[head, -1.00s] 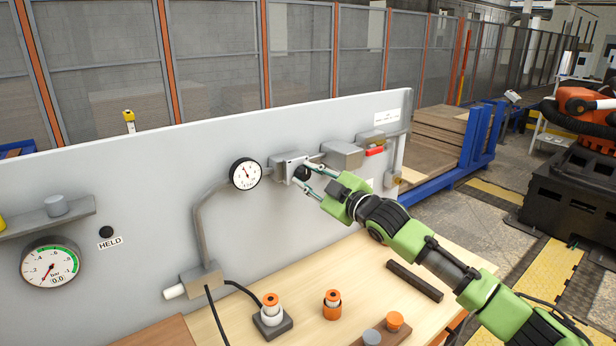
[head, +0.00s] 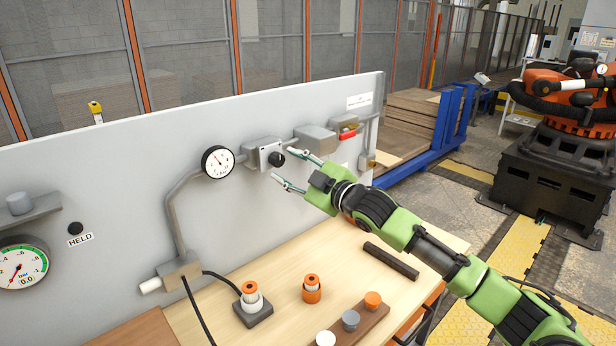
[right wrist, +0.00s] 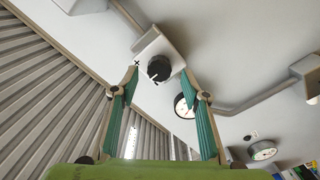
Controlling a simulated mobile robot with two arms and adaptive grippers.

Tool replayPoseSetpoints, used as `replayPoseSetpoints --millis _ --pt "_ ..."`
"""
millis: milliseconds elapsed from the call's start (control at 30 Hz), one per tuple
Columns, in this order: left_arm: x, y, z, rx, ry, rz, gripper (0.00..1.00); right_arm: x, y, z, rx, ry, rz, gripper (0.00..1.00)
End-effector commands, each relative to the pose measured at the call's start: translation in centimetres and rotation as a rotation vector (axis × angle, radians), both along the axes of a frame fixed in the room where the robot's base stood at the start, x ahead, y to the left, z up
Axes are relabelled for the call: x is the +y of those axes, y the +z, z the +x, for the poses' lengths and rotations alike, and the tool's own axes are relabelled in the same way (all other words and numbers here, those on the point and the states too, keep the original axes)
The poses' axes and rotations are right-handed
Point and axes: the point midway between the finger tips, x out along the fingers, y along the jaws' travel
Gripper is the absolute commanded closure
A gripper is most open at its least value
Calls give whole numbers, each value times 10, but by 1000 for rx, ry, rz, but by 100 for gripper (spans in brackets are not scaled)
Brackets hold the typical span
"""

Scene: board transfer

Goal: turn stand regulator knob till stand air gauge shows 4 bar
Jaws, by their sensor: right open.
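The black regulator knob (head: 278,158) sits on the front of a grey regulator box (head: 258,154) on the upright panel. The round white air gauge (head: 218,161) is left of the box. Its needle points up and slightly left; its figures are too small to read. The gauge also shows in the right wrist view (right wrist: 184,106). My right gripper (head: 281,164) is open and empty in front of the knob, fingers apart. My left gripper is out of view.
A larger gauge (head: 22,267) at the far left reads 0.0 bar, near a HELD label (head: 80,240).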

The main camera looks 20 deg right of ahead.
Motion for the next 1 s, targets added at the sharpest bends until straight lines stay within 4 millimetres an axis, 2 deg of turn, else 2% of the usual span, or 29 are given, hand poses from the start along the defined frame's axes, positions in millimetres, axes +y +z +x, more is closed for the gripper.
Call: replayPoseSetpoints --millis 200,400,633,1000 --pt "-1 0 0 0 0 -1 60 -17 -2 -43 2 -1 -3 58" --pt "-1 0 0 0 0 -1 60 -26 -2 -69 3 -1 -1 58" --pt "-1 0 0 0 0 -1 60 -30 0 -82 0 -1 -1 58" --pt "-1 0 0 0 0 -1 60 -30 0 -82 -1 -1 0 58"
